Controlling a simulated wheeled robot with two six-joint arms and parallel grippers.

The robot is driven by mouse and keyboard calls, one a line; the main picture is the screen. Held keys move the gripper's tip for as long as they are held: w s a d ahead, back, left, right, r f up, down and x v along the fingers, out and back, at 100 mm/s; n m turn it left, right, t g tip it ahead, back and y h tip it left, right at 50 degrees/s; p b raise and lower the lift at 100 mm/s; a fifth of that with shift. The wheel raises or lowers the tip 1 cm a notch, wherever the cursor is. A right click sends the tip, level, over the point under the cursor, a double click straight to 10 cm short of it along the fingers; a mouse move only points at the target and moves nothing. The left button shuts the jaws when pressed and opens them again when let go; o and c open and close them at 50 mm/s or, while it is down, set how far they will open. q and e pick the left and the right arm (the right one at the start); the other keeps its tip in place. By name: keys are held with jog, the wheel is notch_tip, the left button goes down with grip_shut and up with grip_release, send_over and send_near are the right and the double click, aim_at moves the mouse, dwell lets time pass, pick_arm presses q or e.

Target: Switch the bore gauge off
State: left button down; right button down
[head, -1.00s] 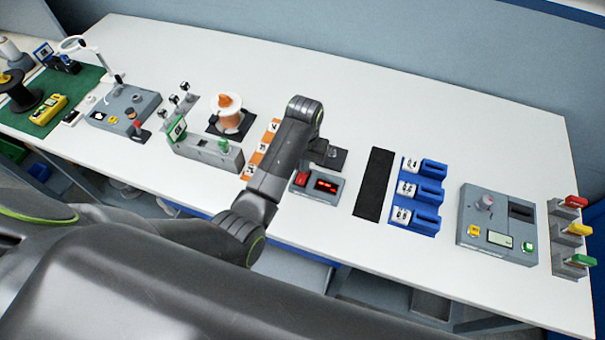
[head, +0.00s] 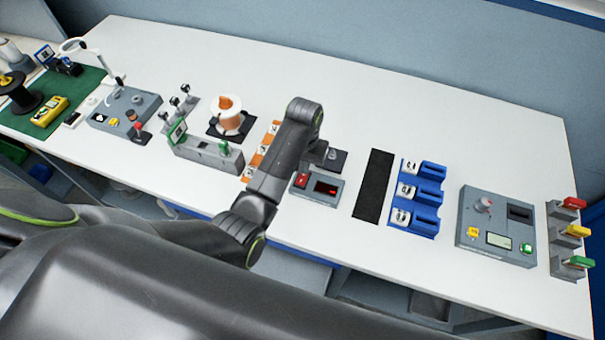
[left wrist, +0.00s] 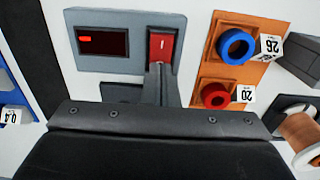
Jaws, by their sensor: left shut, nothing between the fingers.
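The bore gauge (head: 317,190) is a grey box with a dark display window (head: 327,188) and a red rocker switch (head: 301,180). In the left wrist view the gauge (left wrist: 88,68) fills the upper left. Its display (left wrist: 110,42) shows only a small red mark at one end, and its switch (left wrist: 161,47) has a white line on it. My left gripper (left wrist: 157,68) is shut and empty, its tips at the lower end of the switch; contact is hard to tell. In the head view my arm hides the fingers. My right gripper is not in view.
An orange board (left wrist: 218,72) with a blue ring (left wrist: 236,45) and a red ring (left wrist: 215,95) lies close beside the gauge. A black strip (head: 374,185) and blue holders (head: 420,195) stand to its right in the head view. The table behind is clear.

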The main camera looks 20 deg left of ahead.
pick_arm(q)
jog(key=shift+r, duration=0.8)
notch_tip(320, 180, up, 4)
jog(key=shift+r, duration=0.1)
